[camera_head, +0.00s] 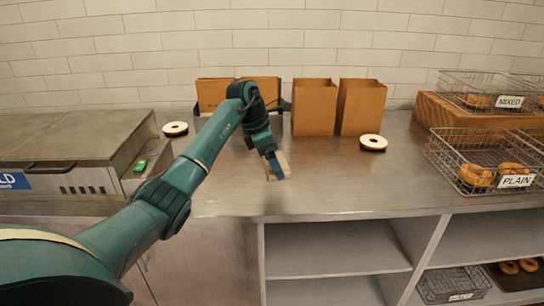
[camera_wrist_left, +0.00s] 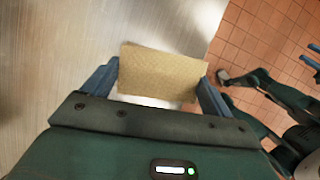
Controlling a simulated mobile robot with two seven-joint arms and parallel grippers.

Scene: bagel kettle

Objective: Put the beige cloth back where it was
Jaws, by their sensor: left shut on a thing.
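My left gripper (camera_head: 273,166) reaches over the steel counter from the left, with its fingers pointing down. It is shut on the beige cloth (camera_head: 284,163), which shows as a small light patch at the fingertips. In the left wrist view the beige cloth (camera_wrist_left: 163,73) is a textured, roughly rectangular piece between the two blue fingers of the gripper (camera_wrist_left: 158,90). The cloth is at or just above the counter; I cannot tell whether it touches. My right gripper is not in view.
Brown paper bags (camera_head: 314,107) stand along the back wall. White-and-dark rolls (camera_head: 373,142) lie on the counter. Wire baskets with bagels (camera_head: 486,165) stand at the right, and a grey metal appliance (camera_head: 75,145) at the left. The counter's front middle (camera_head: 340,192) is clear, above open shelves.

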